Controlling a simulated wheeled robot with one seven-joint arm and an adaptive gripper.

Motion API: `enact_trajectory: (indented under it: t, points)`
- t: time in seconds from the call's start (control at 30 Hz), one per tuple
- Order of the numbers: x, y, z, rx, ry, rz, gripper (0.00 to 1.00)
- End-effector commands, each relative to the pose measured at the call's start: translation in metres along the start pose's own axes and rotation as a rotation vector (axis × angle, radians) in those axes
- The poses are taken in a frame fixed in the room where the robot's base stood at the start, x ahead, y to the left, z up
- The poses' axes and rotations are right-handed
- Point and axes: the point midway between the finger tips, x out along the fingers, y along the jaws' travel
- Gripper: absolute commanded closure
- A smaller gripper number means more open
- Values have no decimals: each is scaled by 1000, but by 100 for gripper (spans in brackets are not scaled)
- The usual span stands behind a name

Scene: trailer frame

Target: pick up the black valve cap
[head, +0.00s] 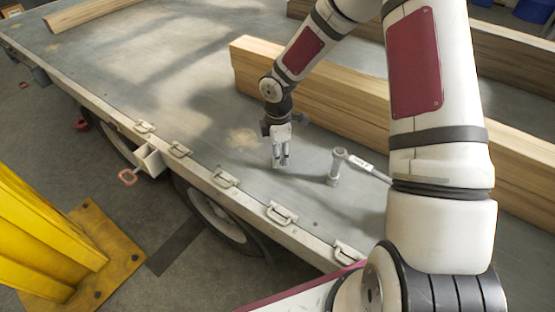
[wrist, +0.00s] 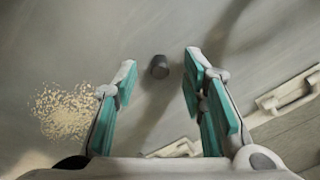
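The black valve cap (wrist: 159,66) is a small dark cylinder standing on the grey trailer deck in the wrist view. It lies in line with the gap between my fingertips, nearer the left one, with clear space on both sides. My gripper (wrist: 160,62) is open and empty, its teal-padded fingers spread apart. In the head view my gripper (head: 280,158) points down close above the deck. I cannot make out the cap there; the fingers may hide it.
A wheel wrench with a socket (head: 334,168) stands on the deck right of my gripper. Long timber beams (head: 300,85) lie behind it. Metal latches (head: 281,213) line the near deck edge. Pale sawdust (wrist: 66,110) lies at left in the wrist view.

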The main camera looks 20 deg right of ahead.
Motion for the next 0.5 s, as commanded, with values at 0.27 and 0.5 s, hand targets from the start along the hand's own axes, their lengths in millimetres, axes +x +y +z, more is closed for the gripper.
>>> enact_trajectory:
  t: [0.27,0.5]
  points:
    - [14,1,0,0,0,2,62]
    - [14,1,0,1,0,2,89]
